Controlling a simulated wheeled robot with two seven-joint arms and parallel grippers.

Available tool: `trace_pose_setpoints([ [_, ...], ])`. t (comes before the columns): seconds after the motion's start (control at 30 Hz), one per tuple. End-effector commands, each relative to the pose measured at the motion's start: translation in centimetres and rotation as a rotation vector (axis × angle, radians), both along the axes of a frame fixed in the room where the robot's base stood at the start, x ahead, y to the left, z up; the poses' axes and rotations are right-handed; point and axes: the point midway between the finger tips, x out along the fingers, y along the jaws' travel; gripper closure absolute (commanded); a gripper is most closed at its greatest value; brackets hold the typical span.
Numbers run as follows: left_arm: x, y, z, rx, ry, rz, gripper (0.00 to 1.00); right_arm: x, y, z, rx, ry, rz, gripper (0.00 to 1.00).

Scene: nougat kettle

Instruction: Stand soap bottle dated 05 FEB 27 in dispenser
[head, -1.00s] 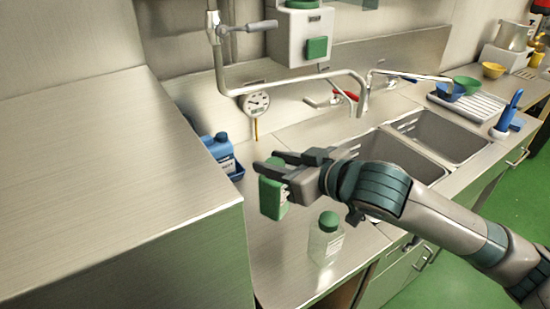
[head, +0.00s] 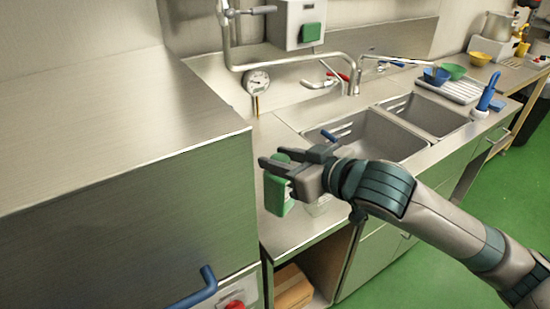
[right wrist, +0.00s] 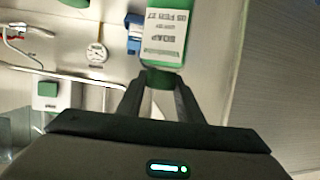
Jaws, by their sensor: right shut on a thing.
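A green soap bottle (head: 276,194) is in my right gripper (head: 279,161), which is shut on it above the counter. In the right wrist view the fingers close on the green bottle's near end. Its white label (right wrist: 164,36) appears upside down and seems to read SOAP, 05 FEB 27. A pale box with a green panel (head: 296,22) is on the back wall and also shows in the right wrist view (right wrist: 46,94); I cannot tell whether it is the dispenser. My left gripper is not in view.
The big steel housing (head: 130,200) fills the left. A pipe (head: 290,62), gauge (head: 257,80) and sinks (head: 380,135) lie beyond.

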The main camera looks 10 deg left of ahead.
Motion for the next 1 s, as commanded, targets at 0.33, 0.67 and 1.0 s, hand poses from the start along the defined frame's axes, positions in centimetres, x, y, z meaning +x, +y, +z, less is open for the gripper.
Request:
trace_pose_setpoints([
  [0.33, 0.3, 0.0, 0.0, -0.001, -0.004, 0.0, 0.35, 0.6, -2.7, -0.3, 0.006, -0.002, -0.102, 1.0],
  [0.67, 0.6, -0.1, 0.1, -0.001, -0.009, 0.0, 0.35, 1.5, -7.4, -1.5, 0.008, 0.0, -0.259, 1.0],
  [1.0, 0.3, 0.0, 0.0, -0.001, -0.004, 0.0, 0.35, 1.7, -17.8, -5.3, 0.009, 0.005, -0.572, 1.0],
])
